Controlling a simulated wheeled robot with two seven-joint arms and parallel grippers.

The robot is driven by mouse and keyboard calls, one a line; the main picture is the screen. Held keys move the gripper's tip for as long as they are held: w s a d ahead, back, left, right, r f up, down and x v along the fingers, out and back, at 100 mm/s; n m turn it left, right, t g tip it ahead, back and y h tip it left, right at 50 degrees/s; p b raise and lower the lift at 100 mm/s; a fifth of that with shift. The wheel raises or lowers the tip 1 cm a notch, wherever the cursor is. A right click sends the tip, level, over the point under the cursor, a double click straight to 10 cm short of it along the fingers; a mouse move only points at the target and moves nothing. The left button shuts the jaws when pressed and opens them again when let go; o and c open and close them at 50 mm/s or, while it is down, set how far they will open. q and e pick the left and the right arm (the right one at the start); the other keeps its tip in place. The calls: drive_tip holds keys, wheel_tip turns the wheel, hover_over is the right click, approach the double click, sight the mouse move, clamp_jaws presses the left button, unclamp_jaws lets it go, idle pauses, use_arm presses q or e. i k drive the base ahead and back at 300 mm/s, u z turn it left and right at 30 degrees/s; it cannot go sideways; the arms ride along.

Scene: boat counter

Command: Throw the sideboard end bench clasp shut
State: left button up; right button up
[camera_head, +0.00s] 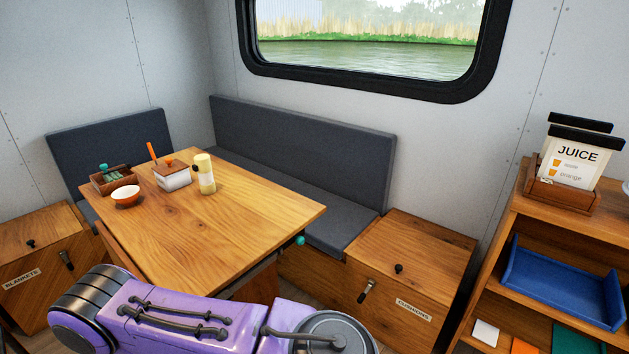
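The bench box labelled CUSHIONS (428,262) stands at the right end of the window bench, beside the sideboard (508,213). Its wooden lid lies down and looks closed, with a dark round knob (398,268) near the front edge. A dark clasp lever with a pale end (367,291) sits on its front face, left of the label, and slants down to the left. I cannot tell whether it is latched. Neither of my grippers is in view; a purple link of my own arm crosses the bottom of the picture.
A wooden table (232,213) with a bowl (126,196), a shaker (204,173) and containers stands left of the box. A second box labelled BLANKETS (40,262) with a similar clasp (66,260) is far left. A blue tray (565,283) lies on the sideboard's shelf.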

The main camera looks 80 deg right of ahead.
sight(360, 299)
drive_tip(key=u, duration=0.05)
drive_tip(key=i, duration=0.35)
drive_tip(key=z, duration=3.5)
drive_tip(key=i, duration=0.5)
